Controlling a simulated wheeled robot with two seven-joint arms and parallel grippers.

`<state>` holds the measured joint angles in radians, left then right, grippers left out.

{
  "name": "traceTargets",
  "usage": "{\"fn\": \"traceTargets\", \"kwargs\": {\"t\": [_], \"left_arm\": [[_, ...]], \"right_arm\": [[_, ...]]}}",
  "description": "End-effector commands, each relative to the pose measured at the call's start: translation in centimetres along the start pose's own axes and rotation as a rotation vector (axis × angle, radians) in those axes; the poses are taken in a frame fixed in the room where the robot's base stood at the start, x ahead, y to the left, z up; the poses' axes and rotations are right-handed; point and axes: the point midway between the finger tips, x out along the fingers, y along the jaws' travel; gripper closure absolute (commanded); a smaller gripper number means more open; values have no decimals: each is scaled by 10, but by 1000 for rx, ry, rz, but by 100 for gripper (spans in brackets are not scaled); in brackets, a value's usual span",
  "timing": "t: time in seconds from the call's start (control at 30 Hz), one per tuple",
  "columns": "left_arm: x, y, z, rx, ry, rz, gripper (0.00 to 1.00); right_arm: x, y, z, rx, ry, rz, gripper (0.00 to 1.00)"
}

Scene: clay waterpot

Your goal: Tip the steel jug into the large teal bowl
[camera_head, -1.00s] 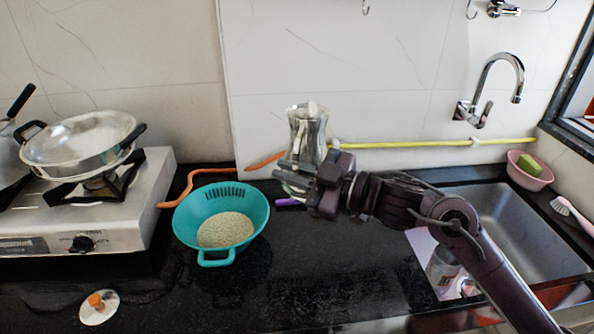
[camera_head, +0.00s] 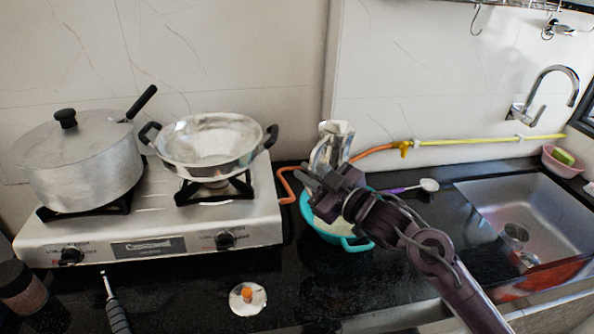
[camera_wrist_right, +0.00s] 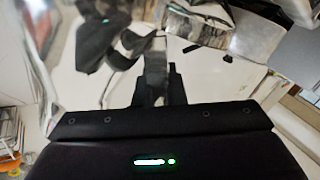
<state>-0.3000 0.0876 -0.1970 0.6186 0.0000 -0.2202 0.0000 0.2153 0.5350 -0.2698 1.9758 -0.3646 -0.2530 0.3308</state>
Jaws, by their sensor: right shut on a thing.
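The steel jug (camera_head: 334,141) is held up by my right gripper (camera_head: 328,178), which is shut on it. The jug looks close to upright, with a slight tilt. It appears above the back part of the large teal bowl (camera_head: 361,243), though its exact height is hard to tell. The bowl stands on the black counter with pale grain-like contents, and my gripper and arm hide much of it. In the right wrist view, the shiny jug (camera_wrist_right: 200,22) shows at the top, partly cut off, by the dark fingers. My left gripper is not in view.
A gas stove (camera_head: 150,225) carries a lidded pot (camera_head: 80,160) and a steel wok (camera_head: 212,142) left of the bowl. A lid with an orange knob (camera_head: 247,298) lies on the front counter. A ladle (camera_head: 428,185) lies behind, and the sink (camera_head: 530,220) is at right.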

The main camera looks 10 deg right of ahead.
Motion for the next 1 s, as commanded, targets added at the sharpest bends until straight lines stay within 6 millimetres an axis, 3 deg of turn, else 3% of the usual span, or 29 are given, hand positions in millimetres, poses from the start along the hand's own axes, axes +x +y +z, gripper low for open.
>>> {"fn": "traceTargets", "kwargs": {"t": [0.3, 1.0], "left_arm": [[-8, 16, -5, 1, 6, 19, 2], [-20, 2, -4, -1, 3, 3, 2]], "right_arm": [[2, -11, 8, 126, -25, -13, 100], [0, -36, 42, 492, -96, -51, 100]]}}
